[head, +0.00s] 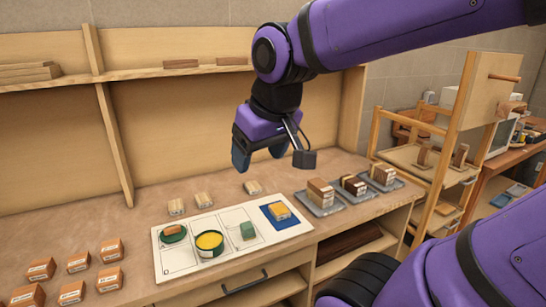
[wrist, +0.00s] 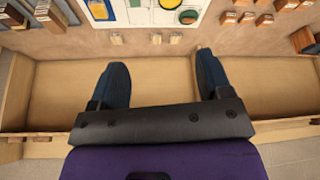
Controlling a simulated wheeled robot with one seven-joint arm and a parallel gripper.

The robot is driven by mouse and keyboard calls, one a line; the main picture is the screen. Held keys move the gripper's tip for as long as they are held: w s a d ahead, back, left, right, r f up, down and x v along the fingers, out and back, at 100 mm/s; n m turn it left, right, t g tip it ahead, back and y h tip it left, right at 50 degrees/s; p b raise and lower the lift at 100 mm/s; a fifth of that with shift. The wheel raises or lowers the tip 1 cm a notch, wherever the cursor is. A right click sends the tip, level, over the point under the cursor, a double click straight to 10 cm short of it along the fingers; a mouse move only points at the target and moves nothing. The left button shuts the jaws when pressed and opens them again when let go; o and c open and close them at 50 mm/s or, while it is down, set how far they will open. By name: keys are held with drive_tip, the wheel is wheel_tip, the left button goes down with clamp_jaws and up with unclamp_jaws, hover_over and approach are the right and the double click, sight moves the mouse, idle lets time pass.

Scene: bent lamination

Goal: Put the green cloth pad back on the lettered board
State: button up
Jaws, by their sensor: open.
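The white lettered board (head: 185,262) lies on the bench, and its edge shows at the top of the wrist view (wrist: 150,18). On it, a small green block-like piece (head: 248,231) sits right of an open yellow-filled tin (head: 209,243); I take it for the green cloth pad, though its material is unclear. It shows in the wrist view too (wrist: 165,3). A round dark-green piece (head: 173,234) with a brown block on it is at the left. My gripper (head: 258,160) is open and empty, above the bench behind the board; its fingers also show in the wrist view (wrist: 161,65).
A blue mat (head: 292,221) with a yellow-topped block lies at the board's right end. Small pale blocks (head: 253,187) lie behind the board. Orange-brown blocks (head: 76,263) stand at left, grey trays (head: 320,207) of brown blocks at right. A shelf (head: 150,72) runs along the back.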

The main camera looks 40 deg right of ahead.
drive_tip(key=shift+t, duration=0.3)
drive_tip(key=s, duration=0.3)
drive_tip(key=s+a, duration=0.1)
drive_tip(key=shift+s+r, duration=0.25)
drive_tip(key=shift+r, duration=0.15)
